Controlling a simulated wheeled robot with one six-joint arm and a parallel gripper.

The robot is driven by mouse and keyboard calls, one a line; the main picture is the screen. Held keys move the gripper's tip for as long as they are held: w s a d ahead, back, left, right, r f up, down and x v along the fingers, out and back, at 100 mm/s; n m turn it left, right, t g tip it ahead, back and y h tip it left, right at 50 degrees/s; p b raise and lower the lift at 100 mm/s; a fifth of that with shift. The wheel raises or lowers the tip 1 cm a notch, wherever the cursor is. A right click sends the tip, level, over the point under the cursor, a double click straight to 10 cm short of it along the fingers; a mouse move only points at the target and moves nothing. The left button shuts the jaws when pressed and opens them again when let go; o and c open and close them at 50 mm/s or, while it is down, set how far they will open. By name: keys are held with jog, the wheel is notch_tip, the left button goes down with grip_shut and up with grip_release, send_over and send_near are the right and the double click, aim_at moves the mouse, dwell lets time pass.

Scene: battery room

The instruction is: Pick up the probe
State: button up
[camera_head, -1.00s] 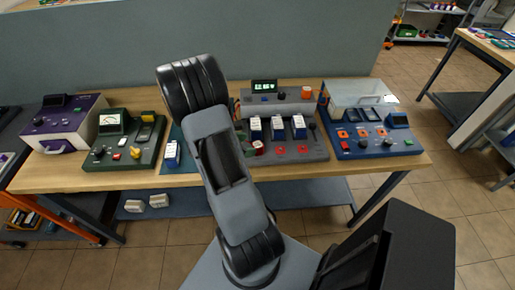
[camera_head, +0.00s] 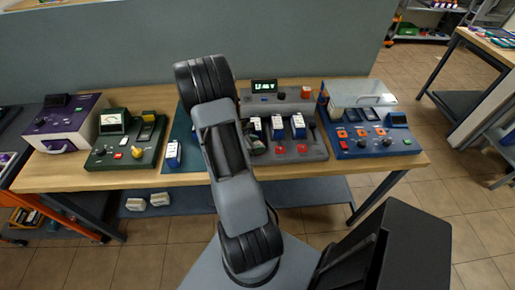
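I cannot make out a probe for certain in the head view. A grey tester (camera_head: 315,150) stands on the wooden bench (camera_head: 70,178), with a lit green display (camera_head: 264,86) at its back. Several blue-and-white battery cells (camera_head: 277,127) stand upright in it, and two red round spots (camera_head: 302,148) mark its front. My grey and black arm crosses the middle of the view and hides the tester's left side and part of the blue mat (camera_head: 184,128). My gripper is not visible.
One blue-and-white cell (camera_head: 173,154) stands on the mat. A green meter box (camera_head: 128,140) and a purple-and-white device (camera_head: 66,125) stand left. A blue device (camera_head: 370,137) with a clear lidded case stands right. A low partition (camera_head: 300,45) backs the bench.

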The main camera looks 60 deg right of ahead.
jog(key=c, duration=0.5)
jog(key=shift+r, duration=0.1)
jog(key=shift+c, duration=0.2)
